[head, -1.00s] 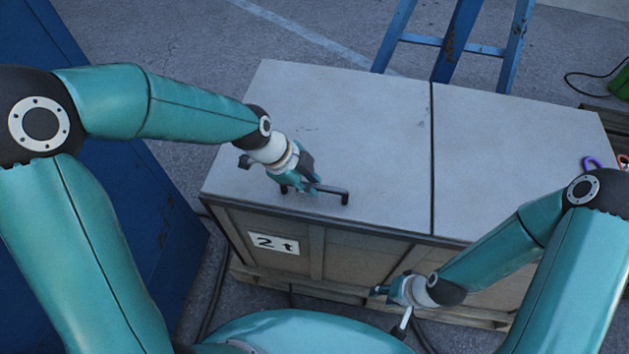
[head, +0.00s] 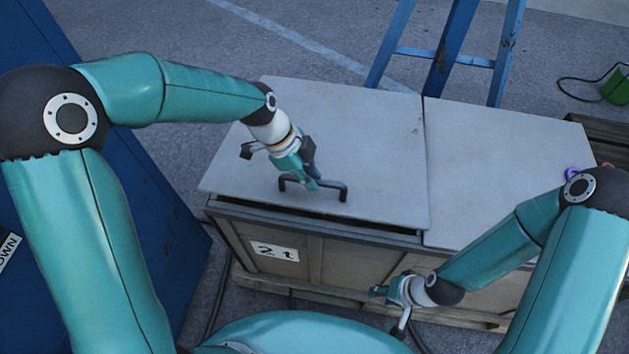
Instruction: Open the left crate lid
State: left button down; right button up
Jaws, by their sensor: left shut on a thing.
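The left crate lid (head: 370,130) is a flat grey panel on the left half of the wooden crate (head: 350,262). Its front edge is raised a little, with a dark gap under it. A black bar handle (head: 338,190) stands near that edge. My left gripper (head: 308,182) is shut on the handle from above. The right lid (head: 500,160) lies flat beside it. My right gripper (head: 390,291) hangs in front of the crate, apart from the lids; its fingers are too small to read.
A blue ladder (head: 440,60) stands behind the crate. A blue container wall (head: 150,190) is close on the left. A green object (head: 617,88) with a black cable lies at the far right.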

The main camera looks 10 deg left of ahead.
pick_arm(q)
jog(key=w+r+p, duration=0.5)
jog(key=r+p, duration=0.1)
jog(key=r, duration=0.3)
jog(key=w+r+g+p, duration=0.1)
jog(key=w+r+p, duration=0.5)
jog(key=r, duration=0.4)
jog(key=shift+a+p, duration=0.35)
jog(key=shift+p, duration=0.15)
jog(key=shift+w, duration=0.1)
